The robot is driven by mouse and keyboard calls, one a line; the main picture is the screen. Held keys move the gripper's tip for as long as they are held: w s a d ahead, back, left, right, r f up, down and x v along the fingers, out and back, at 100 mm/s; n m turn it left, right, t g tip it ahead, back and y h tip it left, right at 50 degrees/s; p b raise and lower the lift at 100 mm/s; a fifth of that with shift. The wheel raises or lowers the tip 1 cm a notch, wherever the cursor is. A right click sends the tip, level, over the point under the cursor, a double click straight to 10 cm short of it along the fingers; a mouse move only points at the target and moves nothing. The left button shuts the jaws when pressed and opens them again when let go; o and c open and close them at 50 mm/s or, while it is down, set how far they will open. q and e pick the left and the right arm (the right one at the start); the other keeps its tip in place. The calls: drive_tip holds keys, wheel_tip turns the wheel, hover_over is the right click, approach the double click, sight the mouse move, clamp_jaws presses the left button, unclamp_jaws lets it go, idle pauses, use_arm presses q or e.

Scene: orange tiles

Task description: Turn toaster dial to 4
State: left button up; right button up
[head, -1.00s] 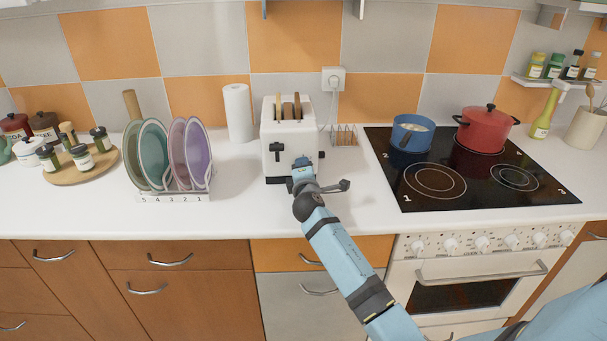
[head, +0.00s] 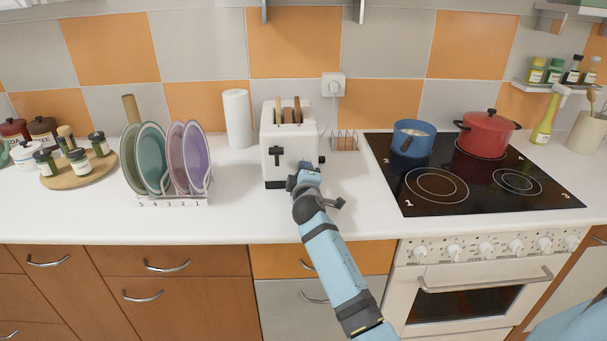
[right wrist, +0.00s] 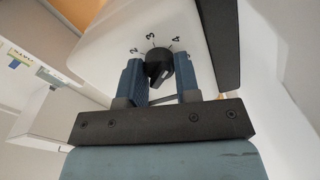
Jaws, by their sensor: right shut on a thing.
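The white toaster (head: 272,140) stands on the counter with bread slices in its top slots and a black lever on its front. In the right wrist view its black dial (right wrist: 158,62) sits on the white face (right wrist: 110,30), with the numbers 2, 3 and 4 printed around it. The two blue fingers of my right gripper (right wrist: 158,78) are shut on the dial, one at each side. Which number the dial points to is not clear. In the head view my right gripper (head: 306,168) is at the toaster's lower front and hides the dial. My left gripper is not in view.
A plate rack (head: 175,200) and a paper towel roll (head: 237,118) stand left of the toaster. A small wire rack (head: 344,141) and the black cooktop (head: 470,200) with a blue pot (head: 413,138) and red pot (head: 486,135) are to the right. Counter before the toaster is free.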

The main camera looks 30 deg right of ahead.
drive_tip(key=o, duration=0.9)
